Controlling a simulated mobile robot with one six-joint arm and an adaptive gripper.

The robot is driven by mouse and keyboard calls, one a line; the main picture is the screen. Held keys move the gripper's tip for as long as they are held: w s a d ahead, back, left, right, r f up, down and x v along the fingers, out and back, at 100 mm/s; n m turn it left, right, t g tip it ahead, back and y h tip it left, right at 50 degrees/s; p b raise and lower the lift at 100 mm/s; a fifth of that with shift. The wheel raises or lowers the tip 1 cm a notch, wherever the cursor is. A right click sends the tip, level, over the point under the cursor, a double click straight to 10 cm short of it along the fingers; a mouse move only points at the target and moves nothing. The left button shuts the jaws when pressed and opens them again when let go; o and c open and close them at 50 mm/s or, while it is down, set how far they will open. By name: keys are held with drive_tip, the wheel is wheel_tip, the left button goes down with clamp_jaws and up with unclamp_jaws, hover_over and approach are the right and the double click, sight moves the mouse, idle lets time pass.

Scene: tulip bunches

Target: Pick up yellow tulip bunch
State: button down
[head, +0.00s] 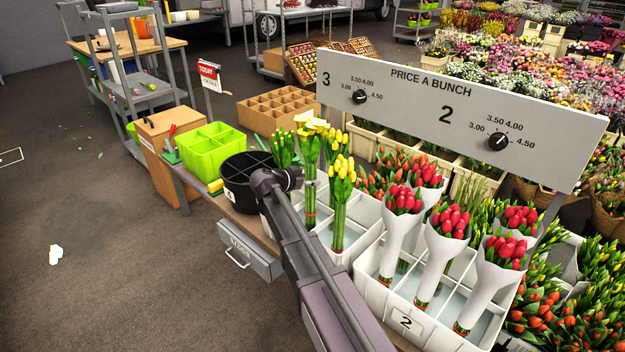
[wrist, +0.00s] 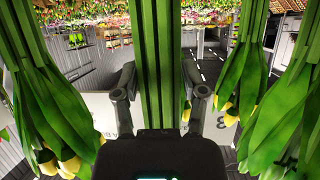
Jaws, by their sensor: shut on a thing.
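A yellow tulip bunch (head: 311,160) with green stems stands upright at the gripper end of my arm in the head view. My gripper (head: 303,183) reaches its stems from the left. In the wrist view, the thick green stems (wrist: 153,60) run between the two dark fingers of my gripper (wrist: 158,95), which is shut on them. A second yellow tulip bunch (head: 342,200) stands just to the right, in a white crate (head: 340,258). A greener bunch (head: 283,148) stands behind to the left.
A white crate (head: 410,322) marked 2 holds red tulip bunches in white wraps (head: 442,250). A price board (head: 440,105) stands behind. A black bucket (head: 240,185) and a green divided box (head: 205,150) are to the left. Leafy bunches (wrist: 40,100) flank the fingers closely.

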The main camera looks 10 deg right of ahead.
sight(310, 147)
drive_tip(key=shift+r+p, duration=0.5)
drive_tip(key=shift+r, duration=0.45)
wheel_tip(310, 147, up, 10)
drive_tip(key=p, duration=1)
idle(0.5)
